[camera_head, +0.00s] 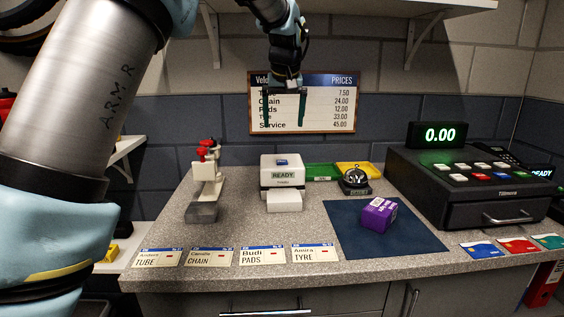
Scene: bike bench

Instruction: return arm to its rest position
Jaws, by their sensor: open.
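My gripper (286,108) hangs from the top of the view with its two dark fingers apart and pointing down. It is empty and high above the bench. Behind it is a price board on the wall, which it partly covers. My arm's large grey and light-blue links fill the left side of the view. A gap shows between the fingertips and everything on the counter below.
The counter (300,225) holds a purple box (379,214) on a dark blue mat (345,240), a white printer (281,178), a bell (355,181), a red-and-white device (207,175), several labelled cards and a black till (470,190). Shelves (420,14) jut from the wall above.

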